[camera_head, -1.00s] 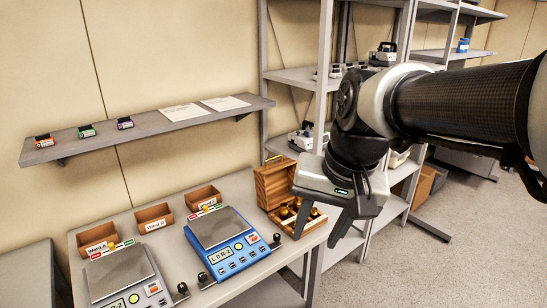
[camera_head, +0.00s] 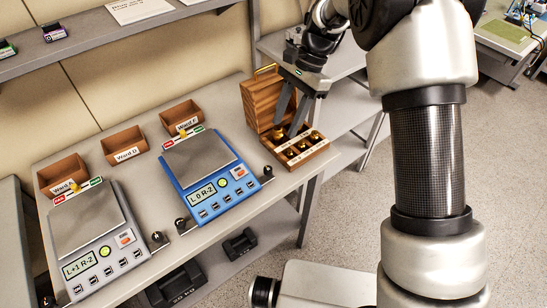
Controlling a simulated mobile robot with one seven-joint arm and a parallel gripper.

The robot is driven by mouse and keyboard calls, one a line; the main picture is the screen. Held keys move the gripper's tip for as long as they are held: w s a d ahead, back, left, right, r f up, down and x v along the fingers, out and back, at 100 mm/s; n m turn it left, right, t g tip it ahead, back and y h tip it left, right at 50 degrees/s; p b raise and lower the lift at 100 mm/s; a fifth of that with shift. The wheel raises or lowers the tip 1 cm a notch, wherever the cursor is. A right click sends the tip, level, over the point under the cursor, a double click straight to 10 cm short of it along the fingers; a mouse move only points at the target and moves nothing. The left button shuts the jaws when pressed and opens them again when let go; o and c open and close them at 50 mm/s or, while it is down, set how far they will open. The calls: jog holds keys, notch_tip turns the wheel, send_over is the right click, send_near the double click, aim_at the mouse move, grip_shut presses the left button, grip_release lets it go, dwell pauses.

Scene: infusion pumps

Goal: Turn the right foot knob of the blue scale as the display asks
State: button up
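The blue scale (camera_head: 190,156) stands on the bench with a bare metal pan. Its display (camera_head: 201,191) appears to read "L 0 R-2". Its right foot knob (camera_head: 268,172) is a small black knob at the front right corner. Its left foot knob (camera_head: 182,226) is at the front left. My gripper (camera_head: 285,129) points down, fingers apart and seemingly empty, behind and slightly right of the right foot knob. The fingertips' exact height is unclear.
A grey scale (camera_head: 118,243) stands to the left, its display seemingly "L+1 R-2". Several labelled bins (camera_head: 124,145) line the back of the bench. The weights box's upright lid (camera_head: 257,103) stands close to my gripper. Black weights (camera_head: 178,284) lie on the lower shelf.

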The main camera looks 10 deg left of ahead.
aim_at(268, 168)
jog(key=x, duration=1.5)
grip_shut()
